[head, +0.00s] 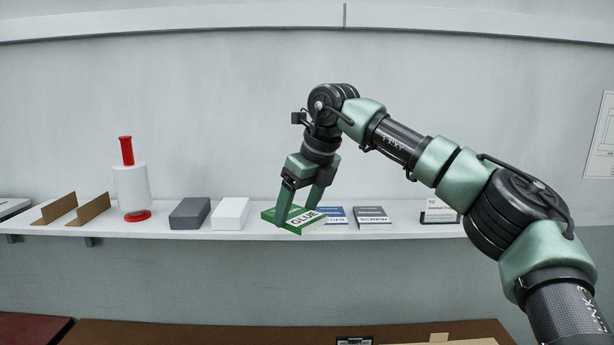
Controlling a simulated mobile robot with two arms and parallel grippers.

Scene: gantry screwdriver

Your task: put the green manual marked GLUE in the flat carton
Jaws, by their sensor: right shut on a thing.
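The green manual marked GLUE (308,225) is in the head view, at the shelf's front edge right of the middle. My right gripper (297,209) points down and is shut on the green manual, with a finger over its near side. The manual looks slightly tilted; whether it touches the shelf I cannot tell. A cardboard edge (455,342) shows at the bottom right, mostly cut off; I cannot tell if it is the flat carton. My left gripper is not in view.
On the shelf (180,230) stand a blue manual (334,215), a dark grey manual (373,216), a white box (230,213), a grey box (190,213), a red-handled white roll (132,188), brown dividers (90,209) and a small sign (438,211). A brown surface (200,333) lies below.

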